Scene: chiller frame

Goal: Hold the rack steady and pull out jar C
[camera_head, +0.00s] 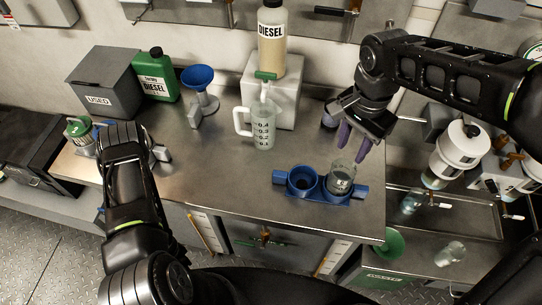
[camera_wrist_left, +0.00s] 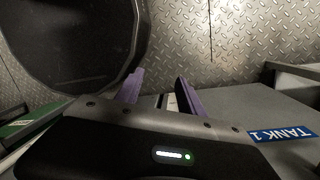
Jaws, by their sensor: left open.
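The blue rack (camera_head: 323,197) sits near the front edge of the steel bench, with two round holders and a tab at each end. Its left holder is empty. A clear glass jar (camera_head: 342,177) with a dark mark on its side, too small to read surely, stands upright in the right holder. My right gripper (camera_head: 352,153) hangs above and behind the jar, purple fingers apart, touching nothing. My left gripper (camera_wrist_left: 158,82) is open and empty in the left wrist view, over the floor side, well away from the rack. My left arm hides its fingers in the head view.
A measuring jug (camera_head: 262,128) stands behind the rack, before a white block (camera_head: 271,95) carrying a DIESEL bottle (camera_head: 272,40). A blue funnel (camera_head: 199,80), green can (camera_head: 158,78) and grey USED box (camera_head: 104,82) stand left. The bench left of the rack is clear.

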